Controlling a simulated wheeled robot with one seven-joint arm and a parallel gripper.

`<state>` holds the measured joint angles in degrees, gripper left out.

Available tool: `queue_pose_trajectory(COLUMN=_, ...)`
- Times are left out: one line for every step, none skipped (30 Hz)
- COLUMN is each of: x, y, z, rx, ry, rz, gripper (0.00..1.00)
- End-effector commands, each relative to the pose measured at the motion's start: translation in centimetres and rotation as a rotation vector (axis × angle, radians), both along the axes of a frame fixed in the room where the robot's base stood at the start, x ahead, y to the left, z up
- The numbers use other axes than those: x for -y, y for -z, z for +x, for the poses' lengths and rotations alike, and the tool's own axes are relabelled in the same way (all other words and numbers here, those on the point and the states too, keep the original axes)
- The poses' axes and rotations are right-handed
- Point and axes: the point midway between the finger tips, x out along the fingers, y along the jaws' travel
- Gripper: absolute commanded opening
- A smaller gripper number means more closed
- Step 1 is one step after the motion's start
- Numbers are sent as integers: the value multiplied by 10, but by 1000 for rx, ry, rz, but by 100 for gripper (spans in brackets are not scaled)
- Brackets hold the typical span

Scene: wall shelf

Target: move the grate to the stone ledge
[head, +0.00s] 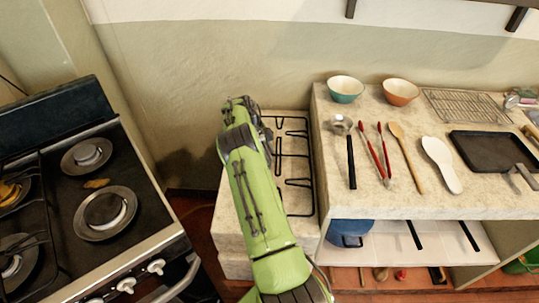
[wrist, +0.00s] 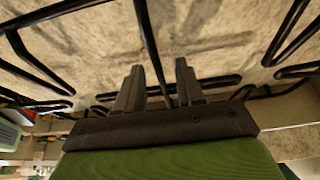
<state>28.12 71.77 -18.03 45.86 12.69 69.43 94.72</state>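The grate (head: 281,155) is a black wire frame lying on the pale stone ledge (head: 234,240), between the stove and the taller counter. My green arm covers its left part in the head view. In the wrist view the grate (wrist: 150,40) spreads across the stone, close to the camera. My gripper (wrist: 160,88) is open, its two dark fingers on either side of one thin grate bar, with visible gaps. The fingertips are hidden from the head camera behind the arm.
A black stove (head: 70,190) with bare burners stands at left. The taller stone counter (head: 370,195) at right holds a green bowl (head: 345,90), an orange bowl (head: 400,92), several utensils, a wire rack (head: 465,105) and a dark pan (head: 490,152). A wall rises behind.

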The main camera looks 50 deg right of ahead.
Motion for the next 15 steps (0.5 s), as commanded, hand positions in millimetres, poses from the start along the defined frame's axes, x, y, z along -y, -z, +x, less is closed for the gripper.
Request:
queue_pose_trajectory(x=-3, y=-15, z=5, rx=6, ry=-2, rz=-4, gripper=38)
queue_pose_trajectory(x=-4, y=-23, z=7, rx=6, ry=-1, rz=-4, gripper=38)
queue_pose_trajectory(x=-7, y=-34, z=11, rx=6, ry=-1, rz=-4, gripper=38)
queue_pose_trajectory(x=-9, y=-42, z=13, rx=6, ry=-2, rz=-4, gripper=38)
queue_pose_trajectory(x=-11, y=-50, z=16, rx=5, ry=-3, rz=-5, gripper=38)
queue_pose_trajectory(x=-14, y=-60, z=19, rx=5, ry=-2, rz=-5, gripper=38)
queue_pose_trajectory(x=-15, y=-67, z=21, rx=4, ry=-1, rz=-4, gripper=38)
queue_pose_trajectory(x=-17, y=-73, z=23, rx=5, ry=-1, rz=-5, gripper=38)
queue_pose_trajectory(x=-19, y=-81, z=25, rx=5, ry=0, rz=-4, gripper=38)
queue_pose_trajectory(x=-20, y=-85, z=27, rx=4, ry=0, rz=-3, gripper=38)
queue_pose_trajectory(x=-21, y=-90, z=28, rx=4, ry=0, rz=-4, gripper=38)
queue_pose_trajectory(x=-23, y=-94, z=29, rx=3, ry=0, rz=-3, gripper=38)
queue_pose_trajectory(x=-23, y=-96, z=30, rx=3, ry=0, rz=-3, gripper=38)
queue_pose_trajectory(x=-24, y=-98, z=31, rx=2, ry=0, rz=-2, gripper=38)
queue_pose_trajectory(x=-25, y=-102, z=32, rx=4, ry=-5, rz=0, gripper=38)
